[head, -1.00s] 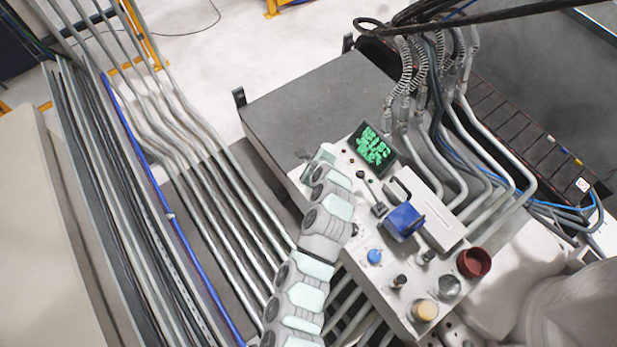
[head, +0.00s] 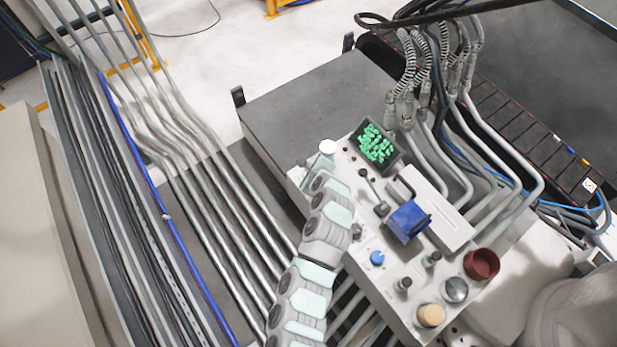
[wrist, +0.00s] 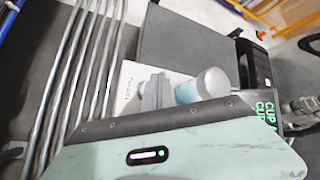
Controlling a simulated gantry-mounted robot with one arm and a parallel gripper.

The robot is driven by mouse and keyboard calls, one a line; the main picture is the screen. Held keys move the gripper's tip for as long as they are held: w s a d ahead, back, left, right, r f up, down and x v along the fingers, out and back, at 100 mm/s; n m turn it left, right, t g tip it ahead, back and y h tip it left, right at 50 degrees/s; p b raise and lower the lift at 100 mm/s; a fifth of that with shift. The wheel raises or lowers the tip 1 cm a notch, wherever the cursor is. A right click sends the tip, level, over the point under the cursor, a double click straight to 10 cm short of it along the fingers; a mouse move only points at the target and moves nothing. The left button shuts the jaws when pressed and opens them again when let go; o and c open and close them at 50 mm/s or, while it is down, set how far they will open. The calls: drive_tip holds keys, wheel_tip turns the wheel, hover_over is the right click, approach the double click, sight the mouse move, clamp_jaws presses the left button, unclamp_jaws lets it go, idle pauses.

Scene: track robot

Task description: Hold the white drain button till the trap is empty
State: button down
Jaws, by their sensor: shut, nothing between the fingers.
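A round white disc (head: 328,147) with a pale blue side stands at the far left corner of the control box; I take it for the white drain button. It also shows in the wrist view (wrist: 213,82), just beyond the edge of my gripper's pale green body. My gripper (head: 320,179) is at the near side of the disc and is shut and empty. Its fingertips are not clear, and I cannot tell whether it touches the button. The display (head: 376,147) shows green text, partly legible as "CUP" in the wrist view. I cannot make out the trap.
The control box carries a blue block (head: 407,221), a blue knob (head: 377,258), a red cup (head: 482,264) and a tan cap (head: 431,315). A grey fitting (wrist: 155,92) stands left of the disc. Metal pipes (head: 215,190) run along the left. Cables and hoses rise behind the box.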

drive_tip(key=shift+f+b, duration=0.3)
drive_tip(key=shift+f, duration=0.85)
drive_tip(key=shift+f, duration=0.2)
idle(1.0)
drive_tip(key=shift+f, duration=0.25)
drive_tip(key=shift+f, duration=0.45)
idle(5.0)
